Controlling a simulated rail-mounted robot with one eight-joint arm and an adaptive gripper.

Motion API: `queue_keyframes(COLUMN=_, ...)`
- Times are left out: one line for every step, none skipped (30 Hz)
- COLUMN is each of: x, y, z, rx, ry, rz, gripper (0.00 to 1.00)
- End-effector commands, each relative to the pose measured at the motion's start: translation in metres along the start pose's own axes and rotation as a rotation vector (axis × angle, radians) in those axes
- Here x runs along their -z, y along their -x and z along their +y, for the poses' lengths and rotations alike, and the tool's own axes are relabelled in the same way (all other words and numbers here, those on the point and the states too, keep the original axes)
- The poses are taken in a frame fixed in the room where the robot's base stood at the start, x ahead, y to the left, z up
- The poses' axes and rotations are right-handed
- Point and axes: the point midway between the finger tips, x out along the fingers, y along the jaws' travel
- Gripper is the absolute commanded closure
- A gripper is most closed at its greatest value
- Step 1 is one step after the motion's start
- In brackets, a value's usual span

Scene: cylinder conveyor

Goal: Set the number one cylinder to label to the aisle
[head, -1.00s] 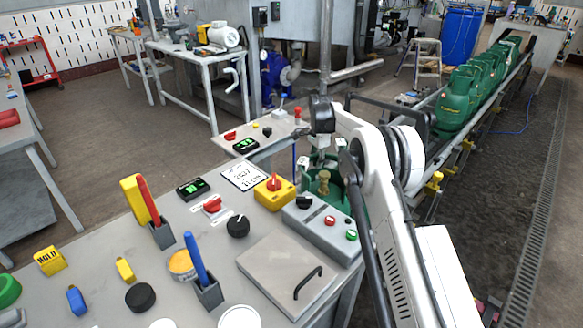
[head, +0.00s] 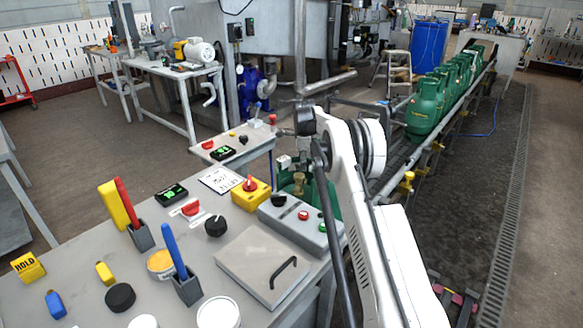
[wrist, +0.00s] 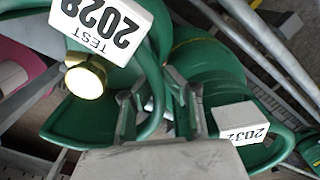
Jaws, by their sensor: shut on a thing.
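A green cylinder with a brass valve (head: 298,184) stands behind the grey control box, its lower part hidden. In the wrist view, a green cylinder (wrist: 75,122) has a white tag reading TEST 2028 and a brass valve (wrist: 87,80). A second green cylinder (wrist: 205,62), with a tag reading 2032, is close beside it. My gripper (wrist: 160,108) is shut on a green cylinder's collar, seemingly the 2028 one; the fingers partly hide the contact. In the head view, my gripper (head: 303,160) is above the near cylinder. I cannot see a number one.
Several green cylinders (head: 425,112) stand in a row on the conveyor (head: 440,135) at the right. The control bench (head: 110,260) fills the lower left, with knobs, displays and a paper (head: 220,180). Clear aisle floor (head: 545,200) lies right of the conveyor.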

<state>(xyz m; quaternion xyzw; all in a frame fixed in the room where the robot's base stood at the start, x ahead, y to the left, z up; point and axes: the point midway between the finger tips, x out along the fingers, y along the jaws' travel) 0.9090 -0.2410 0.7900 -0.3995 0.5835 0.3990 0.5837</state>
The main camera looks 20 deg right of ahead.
Motion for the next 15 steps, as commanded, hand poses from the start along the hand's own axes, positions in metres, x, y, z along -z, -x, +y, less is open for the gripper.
queue_keyframes(x=0.0026, y=-0.0005, z=0.0012, rx=-0.005, ry=-0.004, rz=0.001, gripper=1.00)
queue_keyframes(x=0.0028, y=-0.0005, z=0.0012, rx=-0.005, ry=-0.004, rz=0.001, gripper=1.00)
queue_keyframes(x=0.0030, y=-0.0006, z=0.0012, rx=-0.005, ry=-0.005, rz=0.001, gripper=1.00)
queue_keyframes(x=0.0029, y=-0.0005, z=0.0013, rx=-0.005, ry=-0.005, rz=0.001, gripper=1.00)
queue_keyframes(x=0.0028, y=-0.0006, z=0.0013, rx=-0.005, ry=-0.004, rz=0.001, gripper=1.00)
queue_keyframes(x=0.0028, y=-0.0006, z=0.0013, rx=-0.005, ry=-0.004, rz=0.001, gripper=1.00)
queue_keyframes(x=0.0027, y=-0.0006, z=0.0013, rx=-0.005, ry=-0.004, rz=0.001, gripper=1.00)
queue_keyframes(x=0.0027, y=-0.0006, z=0.0013, rx=-0.005, ry=-0.004, rz=0.001, gripper=1.00)
queue_keyframes(x=0.0027, y=-0.0006, z=0.0013, rx=-0.005, ry=-0.004, rz=0.001, gripper=1.00)
queue_keyframes(x=0.0027, y=-0.0007, z=0.0013, rx=-0.005, ry=-0.004, rz=0.001, gripper=1.00)
queue_keyframes(x=0.0027, y=-0.0007, z=0.0014, rx=-0.005, ry=-0.003, rz=0.001, gripper=0.91)
queue_keyframes(x=0.0027, y=-0.0007, z=0.0014, rx=-0.006, ry=-0.003, rz=0.001, gripper=0.85)
queue_keyframes(x=0.0026, y=-0.0007, z=0.0013, rx=-0.005, ry=-0.003, rz=0.001, gripper=0.81)
queue_keyframes(x=0.0025, y=-0.0006, z=0.0012, rx=-0.005, ry=-0.003, rz=0.001, gripper=0.77)
queue_keyframes(x=0.0023, y=-0.0006, z=0.0011, rx=-0.004, ry=-0.003, rz=0.001, gripper=0.74)
